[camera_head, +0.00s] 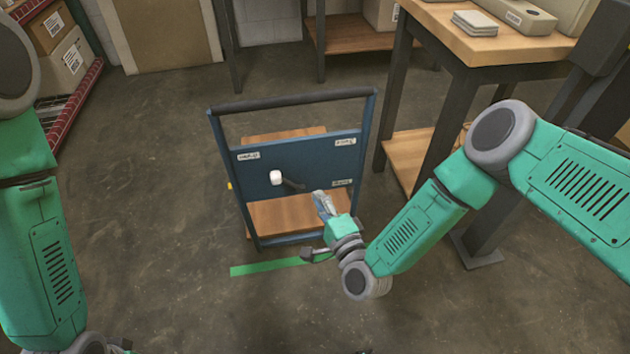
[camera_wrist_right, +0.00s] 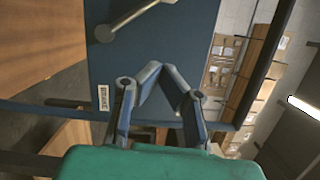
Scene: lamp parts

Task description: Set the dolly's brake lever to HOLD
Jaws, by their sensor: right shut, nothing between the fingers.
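The dolly (camera_head: 310,165) stands upright on the floor, with a blue panel and a dark top handle bar. Its brake lever (camera_head: 292,185) sits on the panel, with a white knob (camera_head: 276,177) at its upper-left end. The lever's metal bar (camera_wrist_right: 135,17) also shows at the top of the right wrist view, where the knob is out of frame. My right gripper (camera_head: 322,204) is shut and empty, in front of the panel's lower right, apart from the lever in the head view. It shows in the wrist view (camera_wrist_right: 170,85). My left gripper is out of view.
A wooden workbench (camera_head: 450,45) stands close at the right. Green tape (camera_head: 265,267) marks the floor. Floor left of the dolly is clear.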

